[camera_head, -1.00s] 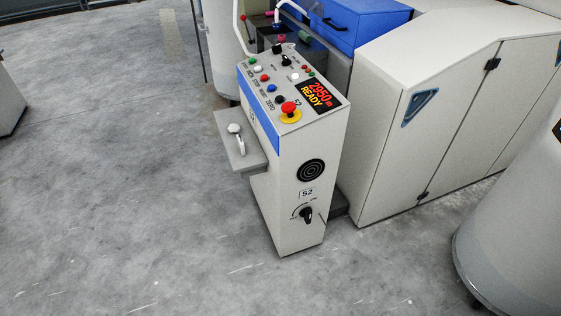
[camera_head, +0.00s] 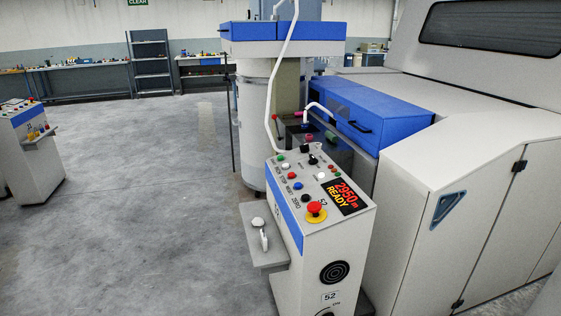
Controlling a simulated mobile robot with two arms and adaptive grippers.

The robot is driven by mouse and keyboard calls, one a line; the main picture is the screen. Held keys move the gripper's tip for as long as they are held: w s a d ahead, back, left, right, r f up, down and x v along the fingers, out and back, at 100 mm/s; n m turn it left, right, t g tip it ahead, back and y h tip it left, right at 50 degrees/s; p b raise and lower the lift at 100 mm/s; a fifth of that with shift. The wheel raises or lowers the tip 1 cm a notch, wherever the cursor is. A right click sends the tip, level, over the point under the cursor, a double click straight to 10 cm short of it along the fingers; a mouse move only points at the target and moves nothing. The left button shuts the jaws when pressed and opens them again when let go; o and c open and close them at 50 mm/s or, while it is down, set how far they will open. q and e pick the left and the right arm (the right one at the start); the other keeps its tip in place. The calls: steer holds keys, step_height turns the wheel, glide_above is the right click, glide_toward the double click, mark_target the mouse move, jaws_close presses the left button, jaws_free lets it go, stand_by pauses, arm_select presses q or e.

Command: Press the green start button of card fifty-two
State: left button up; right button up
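The control pedestal (camera_head: 325,245) numbered 52 stands in the middle of the view, its sloped top facing me. A green button (camera_head: 281,158) sits at the far left end of its button column. Below it in the column are a white button (camera_head: 286,166), a red button (camera_head: 292,175), a blue button (camera_head: 298,186) and a black one. A red mushroom button on a yellow ring (camera_head: 316,212) is at the near end. The display (camera_head: 345,197) reads 2950 and READY. Neither of my grippers is in view.
A small side shelf (camera_head: 268,262) with a white-handled tool juts from the pedestal's left. The large card machine (camera_head: 470,200) stands close on the right. Another pedestal (camera_head: 30,160) is at the far left. The grey floor (camera_head: 140,220) between is clear.

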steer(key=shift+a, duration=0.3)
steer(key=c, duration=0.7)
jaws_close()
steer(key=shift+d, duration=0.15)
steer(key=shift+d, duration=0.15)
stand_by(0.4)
